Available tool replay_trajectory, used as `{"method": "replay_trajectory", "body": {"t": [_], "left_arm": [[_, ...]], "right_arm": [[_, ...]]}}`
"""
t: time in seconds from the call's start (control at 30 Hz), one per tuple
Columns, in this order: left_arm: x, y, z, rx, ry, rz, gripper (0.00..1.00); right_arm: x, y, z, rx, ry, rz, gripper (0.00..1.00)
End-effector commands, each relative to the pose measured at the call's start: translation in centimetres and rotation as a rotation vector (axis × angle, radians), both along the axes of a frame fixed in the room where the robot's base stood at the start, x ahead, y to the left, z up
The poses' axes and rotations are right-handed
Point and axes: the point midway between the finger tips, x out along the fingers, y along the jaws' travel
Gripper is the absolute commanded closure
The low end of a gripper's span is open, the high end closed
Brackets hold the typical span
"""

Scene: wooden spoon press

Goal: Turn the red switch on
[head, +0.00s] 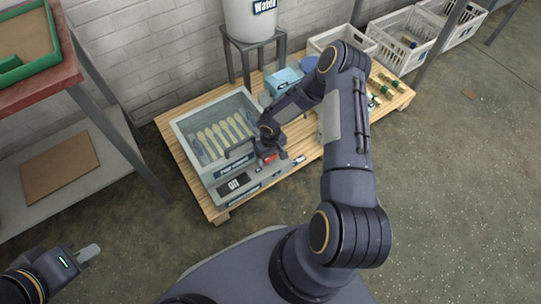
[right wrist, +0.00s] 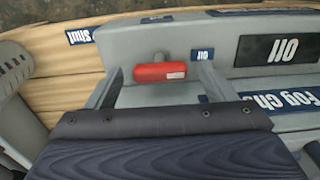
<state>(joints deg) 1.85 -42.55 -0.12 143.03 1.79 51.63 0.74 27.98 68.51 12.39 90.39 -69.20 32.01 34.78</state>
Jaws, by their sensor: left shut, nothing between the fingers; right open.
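The red switch (right wrist: 160,73) is a short red cylinder on the grey face of the press. In the right wrist view it lies between the two fingers of my right gripper (right wrist: 162,80), which is open. A gap shows between the switch and each finger. A small label reading "Off" (right wrist: 202,55) sits beside the switch. In the head view the red switch (head: 270,158) is partly hidden by my right gripper (head: 266,150), at the front of the press. My left gripper (head: 90,253) is shut and empty at the lower left, far from the press.
The grey press (head: 179,138) holds several wooden spoon shapes and stands on a wooden pallet (head: 402,98). A black "Off" display (head: 233,184) is on its front. A blue box (head: 284,80), a water tank (head: 248,20) and crates (head: 400,40) stand behind.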

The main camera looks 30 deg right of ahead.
Motion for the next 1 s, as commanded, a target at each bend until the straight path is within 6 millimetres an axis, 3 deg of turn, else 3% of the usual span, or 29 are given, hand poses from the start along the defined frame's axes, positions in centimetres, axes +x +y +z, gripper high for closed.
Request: {"method": "replay_trajectory", "body": {"t": [0.13,0.47,0.77,1.0], "left_arm": [[0.00,0.00,0.02,0.000,0.000,0.000,1.00],[0.00,0.00,0.02,0.000,0.000,0.000,1.00],[0.00,0.00,-0.18,0.000,0.000,0.000,1.00],[0.00,0.00,-0.64,0.000,0.000,0.000,1.00]], "right_arm": [[0.00,-0.01,0.04,0.000,0.000,0.000,0.26],[-0.02,-0.02,0.06,0.000,0.000,0.000,0.68],[-0.03,-0.06,0.01,-0.002,0.001,0.046,0.68],[0.01,-0.07,0.00,-0.002,0.000,0.190,0.68]]}}
